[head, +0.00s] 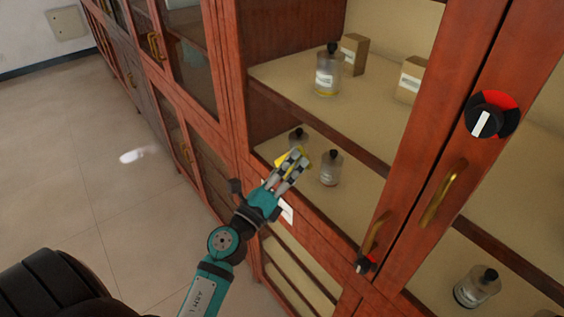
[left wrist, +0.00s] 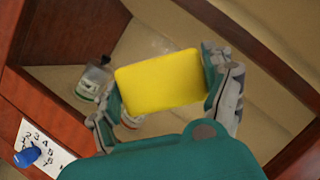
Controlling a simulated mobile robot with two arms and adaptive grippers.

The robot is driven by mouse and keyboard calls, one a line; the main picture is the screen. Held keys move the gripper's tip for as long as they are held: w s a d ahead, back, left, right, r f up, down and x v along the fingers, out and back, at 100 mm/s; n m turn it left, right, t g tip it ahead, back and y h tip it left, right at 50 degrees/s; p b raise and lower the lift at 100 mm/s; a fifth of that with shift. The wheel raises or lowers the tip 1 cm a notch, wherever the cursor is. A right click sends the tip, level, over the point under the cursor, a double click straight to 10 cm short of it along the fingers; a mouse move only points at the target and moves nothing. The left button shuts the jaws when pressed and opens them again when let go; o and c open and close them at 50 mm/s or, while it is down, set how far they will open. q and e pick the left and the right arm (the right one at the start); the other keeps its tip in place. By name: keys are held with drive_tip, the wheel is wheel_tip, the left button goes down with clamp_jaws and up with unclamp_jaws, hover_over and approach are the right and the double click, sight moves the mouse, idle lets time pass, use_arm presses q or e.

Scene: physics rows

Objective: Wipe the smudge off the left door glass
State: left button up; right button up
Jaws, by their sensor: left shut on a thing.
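My left gripper (head: 293,163) is shut on a yellow sponge (head: 281,161), in front of the lower part of the left door glass of the wooden cabinet. In the left wrist view the sponge (left wrist: 160,83) sits between both fingers (left wrist: 165,85), its broad face toward the camera. Bottles on the shelf show behind it. I cannot clearly make out a smudge on the glass, and I cannot tell whether the sponge touches it. My right gripper is not in view.
Brass handles (head: 440,195) and a red and black knob (head: 490,115) stick out from the door frames. A blue knob (left wrist: 27,157) on a white numbered card (left wrist: 50,149) is below the gripper. Bottles (head: 327,75) stand inside.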

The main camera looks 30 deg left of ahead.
sight(277, 138)
use_arm(q)
drive_tip(key=d, duration=0.1)
drive_tip(key=s+d, duration=0.1)
drive_tip(key=d, duration=0.1)
drive_tip(key=s+d, duration=0.1)
drive_tip(key=d, duration=0.1)
drive_tip(key=shift+d+r, duration=0.1)
drive_tip(key=shift+d, duration=0.15)
drive_tip(key=shift+w+a, duration=0.25)
drive_tip(key=shift+a, duration=0.65)
drive_tip(key=shift+w+a, duration=0.2)
drive_tip(key=shift+a, duration=0.25)
drive_tip(key=shift+w+a, duration=0.2)
drive_tip(key=shift+a, duration=0.25)
drive_tip(key=shift+w+a, duration=0.25)
drive_tip(key=shift+a, duration=0.4)
drive_tip(key=shift+w+a, duration=0.25)
drive_tip(key=shift+a, duration=0.35)
drive_tip(key=shift+w+a, duration=0.3)
drive_tip(key=shift+a, duration=0.5)
drive_tip(key=shift+w+a, duration=0.2)
drive_tip(key=shift+a, duration=0.25)
drive_tip(key=shift+w+a, duration=0.2)
drive_tip(key=shift+a, duration=0.25)
drive_tip(key=shift+w+a, duration=0.3)
drive_tip(key=shift+a, duration=0.4)
drive_tip(key=shift+w+a, duration=0.25)
drive_tip(key=shift+a, duration=0.35)
drive_tip(key=shift+s, duration=0.1)
